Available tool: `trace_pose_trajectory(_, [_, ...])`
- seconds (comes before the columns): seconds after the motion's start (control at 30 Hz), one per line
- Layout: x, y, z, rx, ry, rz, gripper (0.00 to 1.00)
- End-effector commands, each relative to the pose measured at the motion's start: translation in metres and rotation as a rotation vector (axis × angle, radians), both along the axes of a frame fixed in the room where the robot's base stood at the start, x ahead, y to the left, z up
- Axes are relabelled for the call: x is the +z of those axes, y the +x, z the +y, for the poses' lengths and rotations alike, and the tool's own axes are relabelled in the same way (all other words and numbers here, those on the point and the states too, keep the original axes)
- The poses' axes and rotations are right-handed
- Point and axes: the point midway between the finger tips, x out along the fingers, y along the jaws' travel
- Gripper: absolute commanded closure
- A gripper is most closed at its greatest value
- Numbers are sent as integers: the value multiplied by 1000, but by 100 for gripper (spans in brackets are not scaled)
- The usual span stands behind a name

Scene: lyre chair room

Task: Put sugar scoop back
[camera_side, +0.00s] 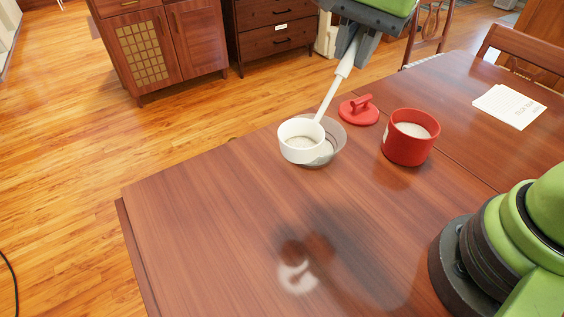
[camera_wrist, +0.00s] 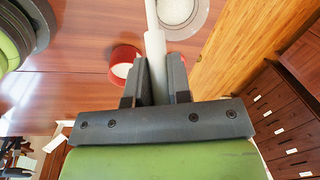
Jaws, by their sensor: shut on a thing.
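My gripper (camera_side: 350,50) is shut on the upper handle of the white sugar scoop (camera_side: 302,143). The handle slants down to the left and the scoop's cup hangs low, in front of a grey see-through bowl (camera_side: 337,134). The cup seems to have pale grains inside; I cannot tell if it touches the bowl. A red canister (camera_side: 408,150) holds white sugar, open at the top.
A red lid (camera_side: 358,112) with a handle lies on the wooden table (camera_side: 220,220) behind the bowl and canister. A printed sheet (camera_side: 508,106) lies farther right. The table's front left is clear. Cabinets (camera_side: 150,50) and chairs (camera_side: 520,50) stand beyond.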

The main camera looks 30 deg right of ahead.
Motion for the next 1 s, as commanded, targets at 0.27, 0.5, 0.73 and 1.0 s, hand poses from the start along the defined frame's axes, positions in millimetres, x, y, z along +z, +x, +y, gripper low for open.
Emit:
trace_pose_trajectory(0.27, [0,-16,59,159,15,9,100])
trace_pose_trajectory(0.5, [-37,-15,54,147,12,14,100])
trace_pose_trajectory(0.73, [-66,-15,54,147,11,15,100])
trace_pose_trajectory(1.0, [-108,-15,54,145,13,11,100])
